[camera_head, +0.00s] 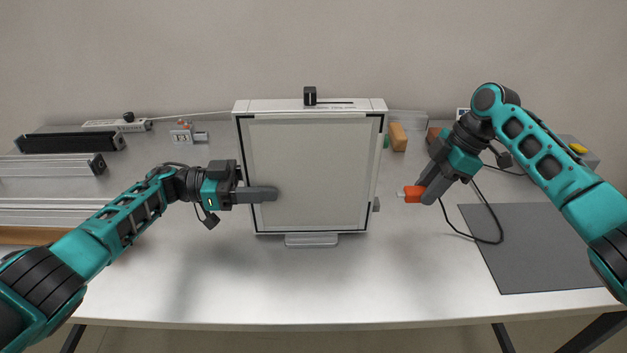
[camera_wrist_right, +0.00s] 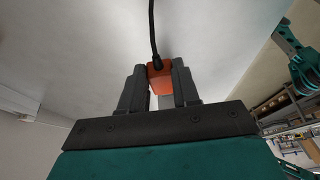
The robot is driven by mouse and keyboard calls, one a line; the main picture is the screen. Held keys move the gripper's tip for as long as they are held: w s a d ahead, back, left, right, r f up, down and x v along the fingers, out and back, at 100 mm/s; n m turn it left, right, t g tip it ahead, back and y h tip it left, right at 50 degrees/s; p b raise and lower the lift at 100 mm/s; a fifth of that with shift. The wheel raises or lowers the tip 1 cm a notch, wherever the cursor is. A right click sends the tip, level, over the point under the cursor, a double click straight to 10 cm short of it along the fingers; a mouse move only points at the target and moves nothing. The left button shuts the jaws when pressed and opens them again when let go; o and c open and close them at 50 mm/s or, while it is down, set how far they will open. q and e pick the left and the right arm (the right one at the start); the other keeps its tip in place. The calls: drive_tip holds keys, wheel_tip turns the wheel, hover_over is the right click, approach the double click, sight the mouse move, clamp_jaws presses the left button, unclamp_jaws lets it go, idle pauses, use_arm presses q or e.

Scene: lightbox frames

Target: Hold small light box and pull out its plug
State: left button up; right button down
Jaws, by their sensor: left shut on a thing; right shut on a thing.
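The small light box (camera_head: 310,180), a white panel with a dark frame line, stands upright on its foot on the white table. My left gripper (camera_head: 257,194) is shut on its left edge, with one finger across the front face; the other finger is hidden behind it. The orange plug (camera_head: 412,194) is in my right gripper (camera_head: 427,195), to the right of the box. A clear gap shows between the plug and the small grey socket (camera_head: 376,204) on the box's right side. The right wrist view also shows the plug (camera_wrist_right: 160,78) between both fingers.
A black cable (camera_head: 478,238) loops over the table beside a dark grey mat (camera_head: 540,245). A wooden block (camera_head: 398,137) stands behind the box to the right. Metal profiles (camera_head: 55,167) and a power strip (camera_head: 103,125) lie at the back left. The front of the table is clear.

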idle(0.3)
use_arm(q)
drive_tip(key=o, duration=1.3)
drive_tip(key=a, duration=0.7)
drive_tip(key=shift+a, duration=0.3)
drive_tip(key=shift+s, duration=0.15)
